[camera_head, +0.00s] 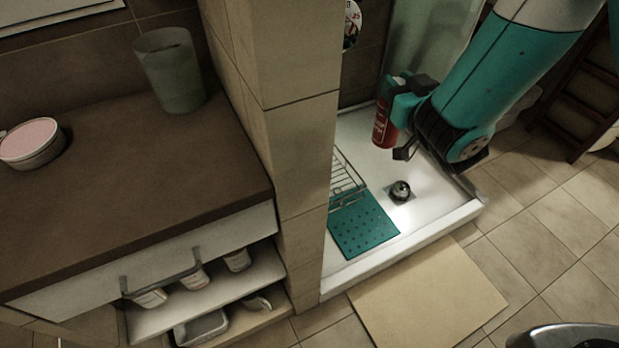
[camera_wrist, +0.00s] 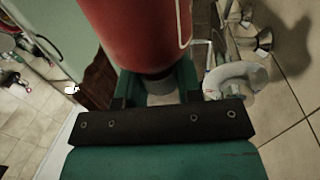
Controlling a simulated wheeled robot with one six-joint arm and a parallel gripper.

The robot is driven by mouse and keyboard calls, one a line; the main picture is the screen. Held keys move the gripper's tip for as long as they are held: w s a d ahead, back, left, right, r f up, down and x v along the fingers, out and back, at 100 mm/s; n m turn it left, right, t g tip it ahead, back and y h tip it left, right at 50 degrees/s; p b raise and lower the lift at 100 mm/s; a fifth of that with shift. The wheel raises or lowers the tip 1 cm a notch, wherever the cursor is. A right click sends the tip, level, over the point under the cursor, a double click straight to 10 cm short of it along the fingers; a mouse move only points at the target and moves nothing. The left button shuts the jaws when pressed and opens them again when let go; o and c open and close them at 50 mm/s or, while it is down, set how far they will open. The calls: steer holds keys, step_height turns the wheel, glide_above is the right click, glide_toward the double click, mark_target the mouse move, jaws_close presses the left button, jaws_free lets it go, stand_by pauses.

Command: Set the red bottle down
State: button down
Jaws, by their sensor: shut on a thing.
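The red bottle (camera_head: 384,124) is upright in my gripper (camera_head: 402,122), over the white shower basin (camera_head: 362,122) in the head view. In the wrist view the bottle (camera_wrist: 137,35) fills the top middle, between the two green fingers of my gripper (camera_wrist: 158,88). The gripper is shut on the bottle. The arm hides part of the bottle's right side. I cannot tell whether the bottle's base touches the basin floor.
The basin holds a wire rack (camera_head: 346,182), a teal perforated mat (camera_head: 362,224) and a dark round drain piece (camera_head: 400,191). A tiled pillar (camera_head: 290,130) stands left of it. A beige mat (camera_head: 428,300) lies in front. Bare basin floor shows around the drain.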

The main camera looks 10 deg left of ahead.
steer(key=s+a+f+n+g+y+b, duration=0.1)
steer(key=s+a+f+n+y+b, duration=0.2)
steer(key=a+f+b, duration=0.4)
step_height(320, 180, down, 9)
steer(key=s+a+m+b, duration=0.1)
steer(key=b, duration=0.9)
steer(key=shift+a, duration=0.4)
steer(key=shift+s+f+b, duration=0.1)
steer(key=shift+f+b, duration=0.05)
steer(key=shift+b, duration=0.25)
steer(key=c, duration=0.8)
jaws_free()
